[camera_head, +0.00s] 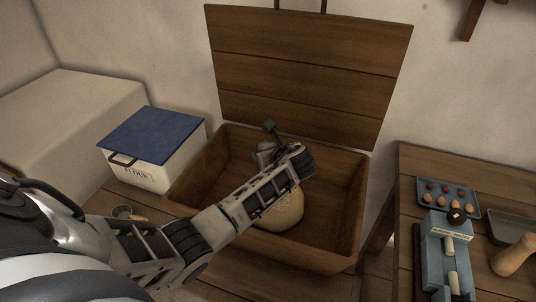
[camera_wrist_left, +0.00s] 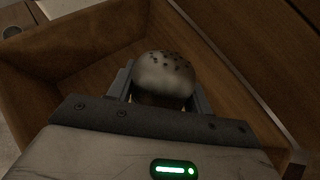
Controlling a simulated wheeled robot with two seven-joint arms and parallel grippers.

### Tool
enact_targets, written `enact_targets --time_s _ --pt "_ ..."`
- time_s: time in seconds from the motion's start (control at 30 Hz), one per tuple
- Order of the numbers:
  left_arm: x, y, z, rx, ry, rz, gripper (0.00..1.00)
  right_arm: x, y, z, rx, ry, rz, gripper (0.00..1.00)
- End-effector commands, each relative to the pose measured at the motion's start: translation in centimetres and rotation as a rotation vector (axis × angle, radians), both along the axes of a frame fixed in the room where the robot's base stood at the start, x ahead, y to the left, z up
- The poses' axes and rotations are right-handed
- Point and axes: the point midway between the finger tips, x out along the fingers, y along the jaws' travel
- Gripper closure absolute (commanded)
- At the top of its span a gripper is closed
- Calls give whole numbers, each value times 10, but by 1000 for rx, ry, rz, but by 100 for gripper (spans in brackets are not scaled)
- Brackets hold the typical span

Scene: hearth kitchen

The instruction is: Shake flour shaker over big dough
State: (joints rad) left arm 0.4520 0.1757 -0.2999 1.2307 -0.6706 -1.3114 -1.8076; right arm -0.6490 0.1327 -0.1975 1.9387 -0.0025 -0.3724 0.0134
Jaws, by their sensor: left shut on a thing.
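In the head view my left arm reaches across to the wooden trough, and my left gripper (camera_head: 268,136) is over its inside. In the left wrist view the gripper (camera_wrist_left: 163,100) is shut on the flour shaker (camera_wrist_left: 165,75), whose rounded, pale metal top has several dark holes. In the head view the shaker is mostly hidden by the gripper and wrist. The big dough (camera_head: 279,212), pale and round, lies in the trough below my arm, which covers part of it. Whether flour is falling cannot be told. My right gripper is not in view.
The wooden trough (camera_head: 345,222) has its plank lid (camera_head: 305,75) raised behind it. A white flour box (camera_head: 150,172) with a blue lid stands to the left, near a small scoop (camera_head: 122,211). On the right table are an egg tray (camera_head: 449,198) and a blue device (camera_head: 433,262).

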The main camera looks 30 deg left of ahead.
Motion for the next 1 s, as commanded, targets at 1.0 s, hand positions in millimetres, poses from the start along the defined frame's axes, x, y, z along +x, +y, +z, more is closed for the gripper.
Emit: enact_targets --time_s 1.0 --pt "-1 -1 17 479 -315 3 76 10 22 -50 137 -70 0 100"
